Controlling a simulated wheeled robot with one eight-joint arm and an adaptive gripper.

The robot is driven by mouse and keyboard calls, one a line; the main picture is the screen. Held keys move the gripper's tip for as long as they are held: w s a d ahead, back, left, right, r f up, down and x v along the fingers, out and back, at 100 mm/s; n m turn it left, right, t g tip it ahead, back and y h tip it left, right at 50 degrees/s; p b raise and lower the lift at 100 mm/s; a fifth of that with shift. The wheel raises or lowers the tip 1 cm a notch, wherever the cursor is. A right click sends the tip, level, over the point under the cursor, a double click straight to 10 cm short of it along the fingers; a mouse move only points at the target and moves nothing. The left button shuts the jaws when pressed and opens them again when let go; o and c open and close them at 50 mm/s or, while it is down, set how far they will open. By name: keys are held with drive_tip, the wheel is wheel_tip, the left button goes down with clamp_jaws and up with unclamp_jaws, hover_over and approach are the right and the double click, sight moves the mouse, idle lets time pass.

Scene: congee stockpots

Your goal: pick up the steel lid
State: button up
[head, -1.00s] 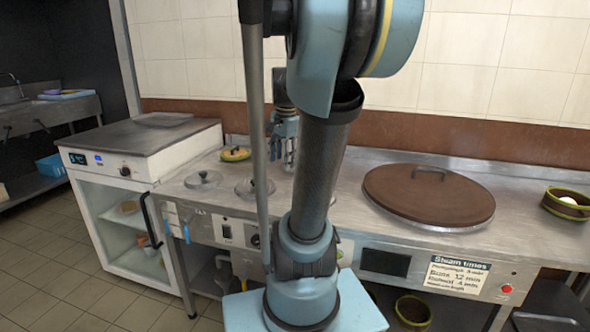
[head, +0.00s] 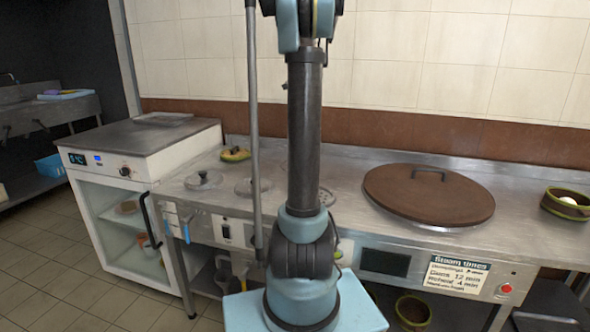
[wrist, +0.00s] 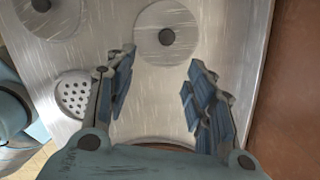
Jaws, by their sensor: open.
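In the wrist view a round steel lid (wrist: 180,18) with a dark knob lies on the steel counter, beyond my fingertips. A second knobbed lid (wrist: 62,22) is cut off at the upper left. My gripper (wrist: 160,62) is open and empty, its fingers apart above the counter. In the head view two knobbed steel lids, a left one (head: 203,180) and a right one (head: 253,186), lie left of my arm. I cannot match them surely to the wrist view. My gripper is out of the head view.
A perforated disc (wrist: 73,93) lies beside the left finger. A large brown lid (head: 430,195) covers the right of the counter. A bowl (head: 235,154) stands at the back, another (head: 567,204) at the far right. A brown backsplash (head: 450,135) runs behind.

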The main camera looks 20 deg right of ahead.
drive_tip(key=shift+m, duration=0.5)
drive_tip(key=w+f, duration=0.1)
drive_tip(key=f, duration=0.4)
drive_tip(key=w+f, duration=0.1)
drive_tip(key=f, duration=0.5)
drive_tip(key=w+f, duration=0.1)
drive_tip(key=f, duration=0.5)
drive_tip(key=shift+w+a+f, duration=0.15)
drive_tip(key=shift+w+f, duration=0.05)
drive_tip(key=shift+c, duration=0.5)
drive_tip(key=c, duration=1.1)
